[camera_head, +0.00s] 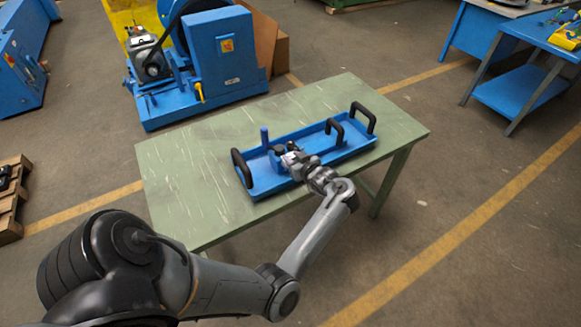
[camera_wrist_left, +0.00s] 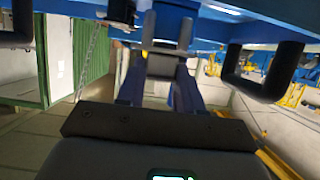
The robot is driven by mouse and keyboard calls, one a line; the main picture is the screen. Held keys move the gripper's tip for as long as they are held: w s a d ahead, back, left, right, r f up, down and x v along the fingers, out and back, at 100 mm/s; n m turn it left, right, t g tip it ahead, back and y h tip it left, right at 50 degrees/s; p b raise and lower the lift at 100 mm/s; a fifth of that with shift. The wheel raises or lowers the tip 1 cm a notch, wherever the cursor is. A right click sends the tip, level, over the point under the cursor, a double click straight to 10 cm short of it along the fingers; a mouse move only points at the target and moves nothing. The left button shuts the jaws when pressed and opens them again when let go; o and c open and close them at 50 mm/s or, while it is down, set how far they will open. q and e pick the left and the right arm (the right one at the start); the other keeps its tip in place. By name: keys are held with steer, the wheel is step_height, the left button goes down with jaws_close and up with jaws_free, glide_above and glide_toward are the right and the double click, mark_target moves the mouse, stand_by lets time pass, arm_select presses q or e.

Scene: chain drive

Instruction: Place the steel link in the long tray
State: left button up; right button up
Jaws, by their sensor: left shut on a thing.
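The long tray (camera_head: 340,153) is blue and lies on the green table, with black loop handles along it. My left gripper (camera_head: 287,161) is low over the left half of the tray. In the left wrist view my left gripper (camera_wrist_left: 163,68) is shut on a small grey metal piece (camera_wrist_left: 172,28), which looks like the steel link. The link is mostly hidden by the gripper in the head view, and I cannot tell whether it touches the tray floor. My right gripper is not in view.
A blue upright post (camera_head: 265,138) stands at the tray's back left. Black handles (camera_head: 241,168) rise at the left end, and others (camera_head: 364,117) toward the right. The green table (camera_head: 195,160) is bare around the tray. A blue machine (camera_head: 222,55) stands behind it.

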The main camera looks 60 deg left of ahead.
arm_select(q)
steer(key=shift+s+a+f, duration=0.25)
steer(key=shift+s+a, duration=0.1)
steer(key=shift+f+b, duration=0.45)
steer(key=shift+f, duration=1.6)
steer(key=shift+f, duration=0.15)
steer(key=o, duration=1.1)
